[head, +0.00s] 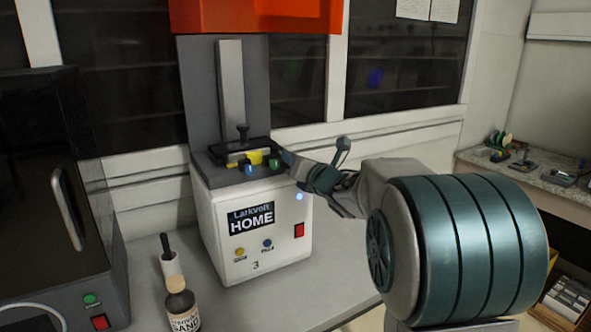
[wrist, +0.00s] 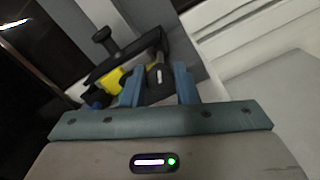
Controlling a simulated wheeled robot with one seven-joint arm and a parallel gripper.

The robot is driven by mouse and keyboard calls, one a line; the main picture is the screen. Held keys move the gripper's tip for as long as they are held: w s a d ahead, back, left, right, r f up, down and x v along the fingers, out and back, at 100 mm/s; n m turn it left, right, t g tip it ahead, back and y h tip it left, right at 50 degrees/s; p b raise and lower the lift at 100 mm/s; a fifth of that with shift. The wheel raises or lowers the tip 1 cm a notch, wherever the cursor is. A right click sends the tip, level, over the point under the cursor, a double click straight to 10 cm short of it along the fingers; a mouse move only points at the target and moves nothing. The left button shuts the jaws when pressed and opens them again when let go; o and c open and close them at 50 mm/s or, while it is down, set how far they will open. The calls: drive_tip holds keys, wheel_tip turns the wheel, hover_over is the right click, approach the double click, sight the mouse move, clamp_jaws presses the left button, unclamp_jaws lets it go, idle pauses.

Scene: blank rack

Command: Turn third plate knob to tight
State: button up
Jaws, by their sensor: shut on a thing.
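A white printer (head: 255,245) labelled "Larkvolt HOME" and marked 3 stands on the bench. Its black plate holder (head: 240,150) with a yellow block (head: 252,157) sits on top and also shows in the wrist view (wrist: 125,62). A black upright knob (head: 243,130) rises from it, also in the wrist view (wrist: 103,36). My gripper (wrist: 158,84) has its blue fingers on either side of a dark round knob (wrist: 158,75) with a pale mark, shut on it. In the head view my gripper (head: 287,160) reaches the holder's right end, and its fingers hide the grip.
A dark cabinet (head: 90,190) with a handle stands at the left. An orange cover (head: 255,15) hangs above the printer. Bench to the printer's right is clear.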

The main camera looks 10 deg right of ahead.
drive_tip(key=m+b, duration=0.1)
drive_tip(key=m, duration=0.2)
drive_tip(key=shift+f+m, duration=0.15)
drive_tip(key=shift+m, duration=0.25)
drive_tip(key=m, duration=0.3)
drive_tip(key=shift+d+m+b, duration=0.1)
drive_tip(key=shift+m+b, duration=0.2)
drive_tip(key=shift+b, duration=0.05)
drive_tip(key=m, duration=0.3)
drive_tip(key=shift+m, duration=0.4)
drive_tip(key=m+p, duration=0.1)
drive_tip(key=m, duration=0.3)
drive_tip(key=m+p, duration=0.2)
drive_tip(key=m, duration=0.2)
drive_tip(key=m+p, duration=0.1)
drive_tip(key=m, duration=0.3)
drive_tip(key=shift+f+m+p, duration=0.1)
drive_tip(key=shift+m+p, duration=0.2)
drive_tip(key=shift+p, duration=0.1)
drive_tip(key=m+p, duration=0.1)
drive_tip(key=m, duration=0.2)
drive_tip(key=shift+m+p, duration=0.3)
drive_tip(key=shift+p, duration=0.05)
drive_tip(key=shift+f+m+p, duration=0.1)
drive_tip(key=shift+m+p, duration=0.75)
drive_tip(key=shift+m, duration=1.05)
drive_tip(key=shift+a, duration=0.2)
